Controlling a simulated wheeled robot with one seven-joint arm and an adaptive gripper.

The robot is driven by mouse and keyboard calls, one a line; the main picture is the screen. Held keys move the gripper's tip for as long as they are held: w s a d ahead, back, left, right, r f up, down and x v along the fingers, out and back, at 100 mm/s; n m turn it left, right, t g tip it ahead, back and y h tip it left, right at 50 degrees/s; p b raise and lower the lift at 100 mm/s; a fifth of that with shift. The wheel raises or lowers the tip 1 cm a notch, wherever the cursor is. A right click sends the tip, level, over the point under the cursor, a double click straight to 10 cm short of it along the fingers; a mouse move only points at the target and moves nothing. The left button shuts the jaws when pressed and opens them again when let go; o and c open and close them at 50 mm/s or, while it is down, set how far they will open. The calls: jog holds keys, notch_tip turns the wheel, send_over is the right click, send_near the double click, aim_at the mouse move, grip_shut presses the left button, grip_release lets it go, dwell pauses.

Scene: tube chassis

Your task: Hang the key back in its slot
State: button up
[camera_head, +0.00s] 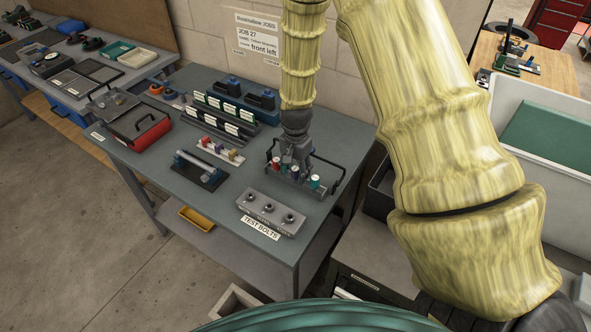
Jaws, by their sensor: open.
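My gripper (297,158) points down over a grey caddy (308,187) with black handles at the right of the workbench. It is open, with its fingers close to the coloured pieces in the caddy. A red-and-white-topped piece (276,163) and a teal one (315,183) show there. I cannot tell whether the fingers touch any of them. A light rack (219,151) with several coloured pieces stands left of the caddy. I cannot make out which piece is the key, nor its slot.
A grey block labelled TEST BOLTS (270,212) sits at the front of the bench (228,215). A dark fixture with a metal tube (200,170), a red toolbox (137,124) and a labelled rack (222,108) stand further left and behind. The wall is close behind.

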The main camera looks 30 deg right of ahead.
notch_tip(320, 180, up, 12)
dwell(0.6)
dwell(0.6)
